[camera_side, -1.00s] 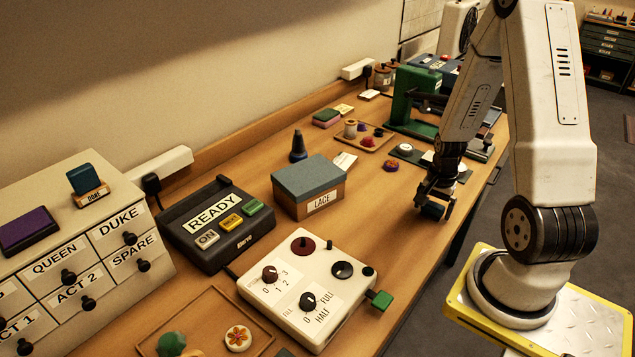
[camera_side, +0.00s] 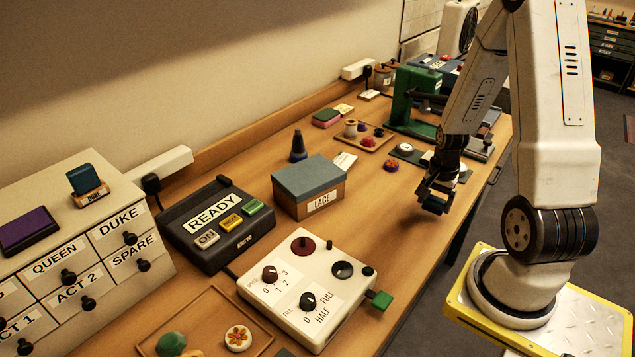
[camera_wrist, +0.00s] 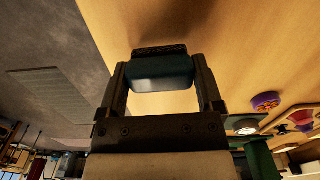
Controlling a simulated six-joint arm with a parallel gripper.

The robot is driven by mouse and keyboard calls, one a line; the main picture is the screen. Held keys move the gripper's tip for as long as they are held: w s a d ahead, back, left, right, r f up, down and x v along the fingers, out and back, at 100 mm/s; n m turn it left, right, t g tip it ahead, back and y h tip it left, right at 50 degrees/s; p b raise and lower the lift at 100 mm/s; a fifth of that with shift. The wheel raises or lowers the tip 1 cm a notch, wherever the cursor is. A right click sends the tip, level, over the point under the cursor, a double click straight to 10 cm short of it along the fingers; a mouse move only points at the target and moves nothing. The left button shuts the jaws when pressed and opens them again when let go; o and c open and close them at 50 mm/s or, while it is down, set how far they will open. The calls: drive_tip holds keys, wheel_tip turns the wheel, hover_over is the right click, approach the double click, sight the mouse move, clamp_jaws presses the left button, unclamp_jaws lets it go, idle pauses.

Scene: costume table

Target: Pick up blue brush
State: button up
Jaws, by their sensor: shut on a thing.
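The blue brush (camera_wrist: 162,72) is a rounded dark blue block with a dark bristle strip. It sits between the two fingers in the wrist view. My gripper (camera_wrist: 162,76) is shut on its two ends. In the side view my gripper (camera_side: 435,196) points down near the table's front edge with the brush (camera_side: 433,205) at its tips, small and dark. A shadow falls on the wood beyond the bristles in the wrist view; the brush looks a little above the table.
The wooden table (camera_side: 390,225) is clear around the brush. A LACE box (camera_side: 309,187) and a white dial panel (camera_side: 308,285) stand to the left. A purple and orange round piece (camera_side: 391,165) and a green press (camera_side: 401,98) are behind. The table edge is close on the right.

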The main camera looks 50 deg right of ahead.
sight(435, 198)
drive_tip(key=shift+r, duration=4.1)
